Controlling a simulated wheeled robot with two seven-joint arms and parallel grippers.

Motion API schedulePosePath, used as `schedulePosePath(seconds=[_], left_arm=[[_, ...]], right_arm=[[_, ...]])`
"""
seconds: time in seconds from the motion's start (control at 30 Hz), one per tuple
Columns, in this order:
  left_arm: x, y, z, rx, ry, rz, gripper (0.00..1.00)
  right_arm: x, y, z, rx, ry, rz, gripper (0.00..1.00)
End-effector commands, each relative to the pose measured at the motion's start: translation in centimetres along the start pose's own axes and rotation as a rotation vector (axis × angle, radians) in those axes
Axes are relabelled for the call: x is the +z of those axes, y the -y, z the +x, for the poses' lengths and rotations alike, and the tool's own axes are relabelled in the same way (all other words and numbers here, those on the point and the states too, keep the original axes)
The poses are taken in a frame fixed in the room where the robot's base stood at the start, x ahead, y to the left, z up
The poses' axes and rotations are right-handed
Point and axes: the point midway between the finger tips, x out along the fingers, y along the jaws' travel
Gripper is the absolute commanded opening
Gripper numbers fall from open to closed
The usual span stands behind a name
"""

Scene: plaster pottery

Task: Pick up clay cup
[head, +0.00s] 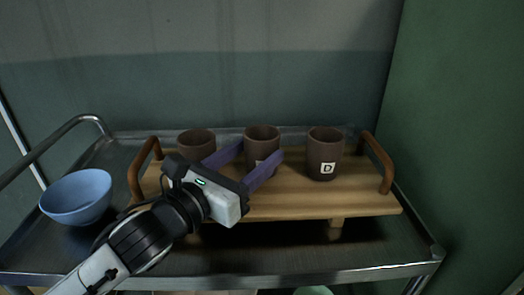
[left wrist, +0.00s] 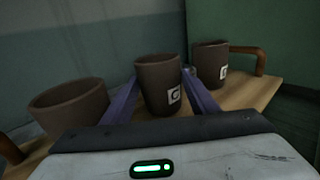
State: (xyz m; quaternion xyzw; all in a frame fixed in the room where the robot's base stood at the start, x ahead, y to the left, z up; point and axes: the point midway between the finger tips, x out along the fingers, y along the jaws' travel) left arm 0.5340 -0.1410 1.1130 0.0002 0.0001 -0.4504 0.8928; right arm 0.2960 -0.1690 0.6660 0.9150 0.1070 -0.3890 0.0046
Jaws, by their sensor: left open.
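Three brown clay cups stand upright in a row on a wooden tray (head: 300,205). The left cup (head: 197,140) is partly hidden behind my left gripper. The middle cup (head: 262,136) has a white lettered label, seen in the left wrist view on the middle cup (left wrist: 160,82). The right cup (head: 325,150) has a label reading D; it also shows in the left wrist view (left wrist: 209,62). My left gripper (head: 257,157) is open, with its purple fingers on either side of the middle cup. I cannot tell whether they touch it. My right gripper is not in view.
The tray has brown handles at both ends, the right handle (head: 376,160) near the green wall. A blue bowl (head: 77,197) sits at the left on the metal cart (head: 350,268). A metal rail bounds the cart's left side.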

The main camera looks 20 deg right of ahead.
Motion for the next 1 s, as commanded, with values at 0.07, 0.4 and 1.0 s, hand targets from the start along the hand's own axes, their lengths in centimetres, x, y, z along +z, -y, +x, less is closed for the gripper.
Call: schedulePosePath(seconds=[0.07, 0.4, 1.0], left_arm=[[0.1, 0.0, 0.6, 0.000, 0.000, -0.002, 0.53], [0.0, 0.0, 0.7, 0.000, 0.000, 0.000, 0.38], [2.3, 0.0, 0.7, -0.002, 0.006, 0.006, 0.20]], right_arm=[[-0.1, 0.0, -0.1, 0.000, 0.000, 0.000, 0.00], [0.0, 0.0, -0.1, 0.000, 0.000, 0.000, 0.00], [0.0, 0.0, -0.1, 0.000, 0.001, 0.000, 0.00]])
